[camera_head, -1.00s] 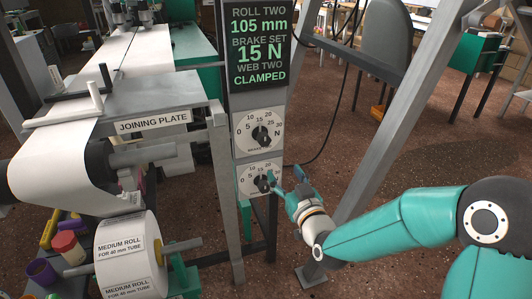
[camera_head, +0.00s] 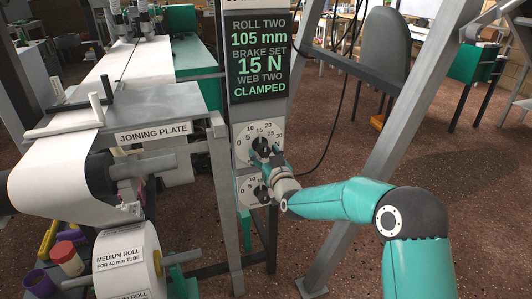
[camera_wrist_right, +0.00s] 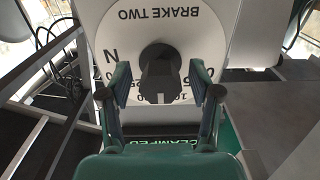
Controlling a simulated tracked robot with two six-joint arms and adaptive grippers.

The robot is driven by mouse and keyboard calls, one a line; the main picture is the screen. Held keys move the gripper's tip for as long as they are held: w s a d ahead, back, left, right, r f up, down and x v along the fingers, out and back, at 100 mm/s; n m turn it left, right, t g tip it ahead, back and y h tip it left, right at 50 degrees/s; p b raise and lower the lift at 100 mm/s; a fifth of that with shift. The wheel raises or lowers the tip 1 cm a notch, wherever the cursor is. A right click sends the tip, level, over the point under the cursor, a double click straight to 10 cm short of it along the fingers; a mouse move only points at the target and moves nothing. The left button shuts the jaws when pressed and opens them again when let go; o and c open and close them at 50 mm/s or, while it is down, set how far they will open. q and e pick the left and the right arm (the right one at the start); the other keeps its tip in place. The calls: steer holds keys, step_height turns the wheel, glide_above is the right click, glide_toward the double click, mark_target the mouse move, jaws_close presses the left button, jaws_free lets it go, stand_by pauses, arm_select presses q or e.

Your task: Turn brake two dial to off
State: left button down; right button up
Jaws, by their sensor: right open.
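The brake two dial (camera_head: 244,152) is the upper white dial below the display. In the right wrist view the dial plate (camera_wrist_right: 180,28) appears upside down with its BRAKE TWO label. Its dark knob (camera_wrist_right: 158,72) stands between the fingers of my right gripper (camera_wrist_right: 160,84). The fingers are open, one on each side of the knob, with gaps showing. In the head view my right gripper (camera_head: 270,158) is at the dial's lower right and hides part of it. My left gripper is not in view.
The display (camera_head: 261,55) reads brake set 15 N and web two clamped. A second dial (camera_head: 246,190) sits just below, partly behind my right gripper. A slanted grey post (camera_head: 385,130) stands to the right. The joining plate (camera_head: 155,110) and paper rolls are to the left.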

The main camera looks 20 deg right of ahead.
steer(key=shift+w, duration=0.4)
steer(key=c, duration=1.1)
steer(key=shift+d, duration=0.2)
steer(key=shift+c, duration=0.3)
steer(key=shift+a, duration=0.15)
